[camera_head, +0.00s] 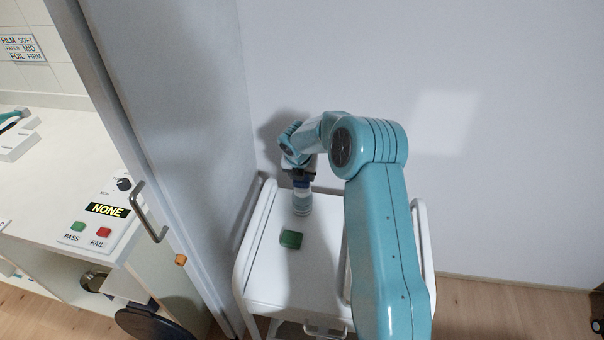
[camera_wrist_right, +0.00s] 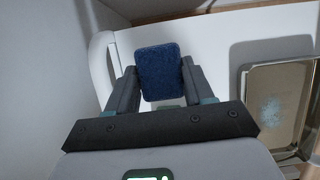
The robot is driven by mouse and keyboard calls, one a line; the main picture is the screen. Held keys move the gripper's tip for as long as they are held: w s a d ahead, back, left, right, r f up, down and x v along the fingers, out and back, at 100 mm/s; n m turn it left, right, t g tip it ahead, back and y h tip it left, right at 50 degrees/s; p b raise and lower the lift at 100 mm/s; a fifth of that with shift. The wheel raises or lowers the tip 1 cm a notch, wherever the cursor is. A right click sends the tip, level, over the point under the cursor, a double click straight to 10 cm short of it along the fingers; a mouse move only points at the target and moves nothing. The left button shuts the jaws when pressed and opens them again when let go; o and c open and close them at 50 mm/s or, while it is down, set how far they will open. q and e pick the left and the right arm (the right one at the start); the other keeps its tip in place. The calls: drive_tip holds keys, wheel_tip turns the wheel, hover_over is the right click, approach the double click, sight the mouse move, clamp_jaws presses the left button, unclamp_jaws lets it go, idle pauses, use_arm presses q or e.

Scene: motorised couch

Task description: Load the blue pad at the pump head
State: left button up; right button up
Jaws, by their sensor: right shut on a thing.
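My right gripper (camera_head: 300,176) is shut on the blue pad (camera_wrist_right: 160,72), gripping it by its sides. The pad is dark blue with rounded corners and stands out between the fingertips in the right wrist view. In the head view the gripper is over the far left part of a white cart (camera_head: 262,272), and the pad is only a small dark blue patch there. A pale, bluish cylinder (camera_head: 302,204) is just below the gripper; I cannot tell if they touch. I cannot make out the pump head. My left gripper is not in view.
A green block (camera_head: 290,239) lies on the cart. A metal tray (camera_wrist_right: 248,120) is at right in the wrist view. A grey panel with a handle (camera_head: 152,222) separates the cart from a counter with a NONE display (camera_head: 107,210), green PASS and red FAIL buttons.

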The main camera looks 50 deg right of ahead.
drive_tip(key=shift+f+b, duration=0.4)
drive_tip(key=shift+f, duration=0.15)
idle(0.7)
idle(0.5)
wheel_tip(320, 180, up, 5)
drive_tip(key=p, duration=0.4)
drive_tip(key=shift+f, duration=0.1)
drive_tip(key=shift+r+p, duration=0.25)
drive_tip(key=shift+p, duration=0.05)
drive_tip(key=shift+r, duration=0.9)
drive_tip(key=shift+f, duration=0.1)
